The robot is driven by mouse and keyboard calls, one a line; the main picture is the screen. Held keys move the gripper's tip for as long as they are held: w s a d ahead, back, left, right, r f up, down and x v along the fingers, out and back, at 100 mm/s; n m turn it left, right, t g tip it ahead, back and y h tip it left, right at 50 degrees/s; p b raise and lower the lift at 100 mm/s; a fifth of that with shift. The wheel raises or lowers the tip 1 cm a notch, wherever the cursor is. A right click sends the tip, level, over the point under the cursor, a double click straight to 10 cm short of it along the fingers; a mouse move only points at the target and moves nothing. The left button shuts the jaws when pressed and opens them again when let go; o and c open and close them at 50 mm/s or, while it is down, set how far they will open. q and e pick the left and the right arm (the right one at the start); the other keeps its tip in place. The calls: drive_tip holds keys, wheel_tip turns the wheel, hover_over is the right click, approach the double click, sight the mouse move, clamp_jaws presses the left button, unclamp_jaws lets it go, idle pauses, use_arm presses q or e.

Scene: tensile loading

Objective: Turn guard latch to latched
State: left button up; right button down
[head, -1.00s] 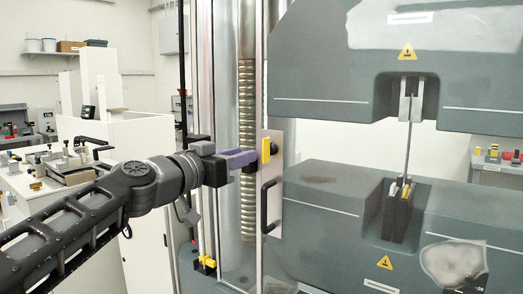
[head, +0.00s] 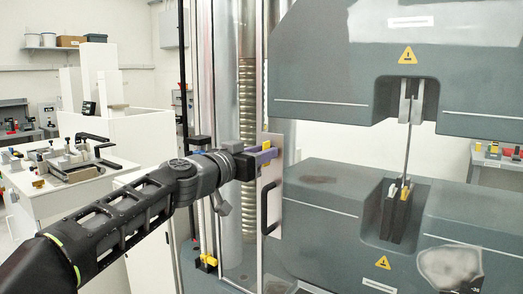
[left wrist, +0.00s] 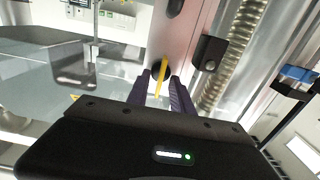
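The guard latch is a yellow handle on a dark round hub (left wrist: 163,74), mounted on a light plate (head: 270,185) at the edge of the guard door. In the head view only the yellow end of the latch (head: 266,145) shows beside my fingers. My left gripper (head: 262,157) is at the latch with its purple fingers pointing at the plate. In the left wrist view the fingers (left wrist: 161,86) stand on either side of the yellow handle, with a gap visible on both sides. The handle looks nearly upright there, tilted slightly. My right gripper is not in view.
A black door handle (head: 266,207) sits below the latch. The grey testing machine (head: 330,200) with a specimen (head: 408,145) between its grips fills the right. A white bench with fixtures (head: 70,165) stands at the left.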

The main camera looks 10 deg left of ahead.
use_arm(q)
clamp_jaws()
idle(0.6)
